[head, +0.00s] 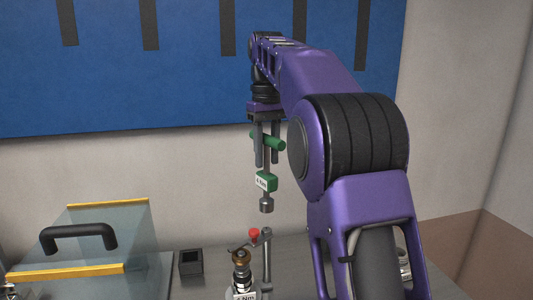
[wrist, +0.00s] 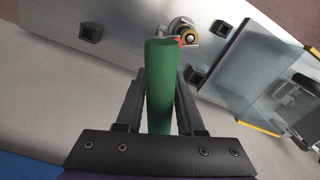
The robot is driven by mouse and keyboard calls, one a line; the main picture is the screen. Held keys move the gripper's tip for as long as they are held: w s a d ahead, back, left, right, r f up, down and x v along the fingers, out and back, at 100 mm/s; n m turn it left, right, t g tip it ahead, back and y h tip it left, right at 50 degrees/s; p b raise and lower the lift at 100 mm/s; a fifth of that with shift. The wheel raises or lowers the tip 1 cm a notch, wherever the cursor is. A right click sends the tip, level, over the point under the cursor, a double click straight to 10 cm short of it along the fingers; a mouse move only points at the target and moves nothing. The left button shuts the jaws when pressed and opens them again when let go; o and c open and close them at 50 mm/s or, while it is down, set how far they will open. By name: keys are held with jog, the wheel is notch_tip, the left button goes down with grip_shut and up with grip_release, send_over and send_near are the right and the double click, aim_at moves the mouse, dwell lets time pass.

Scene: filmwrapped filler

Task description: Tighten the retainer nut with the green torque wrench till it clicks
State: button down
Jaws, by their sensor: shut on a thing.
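The green torque wrench (head: 266,182) hangs upright in my gripper (head: 267,158), its green crossbar between the two fingers. It has a white label and a metal socket at its lower end. In the wrist view its green handle (wrist: 160,85) fills the space between the fingers. A brass-coloured nut (head: 241,256) tops a post fixture (head: 242,284) with a white "Nm" label, below and left of the socket. The socket is clear of it. The nut also shows in the wrist view (wrist: 186,35), partly hidden by the handle.
A red knob (head: 254,234) on a lever and a metal post (head: 267,258) stand beside the nut. A small dark square holder (head: 191,263) is left of it. Further left is a clear cover (head: 120,232) with a black handle. Another labelled item (head: 404,266) is partly hidden behind my arm.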

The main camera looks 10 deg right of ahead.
aim_at(267, 173)
jog(key=shift+f+b, duration=1.6)
jog(key=shift+f, duration=0.9)
jog(key=shift+p, duration=1.05)
jog(key=shift+f, duration=0.3)
jog(key=shift+f+b, duration=0.65)
jog(key=shift+f, duration=0.2)
jog(key=shift+r+p, duration=0.1)
jog(key=shift+p, duration=0.2)
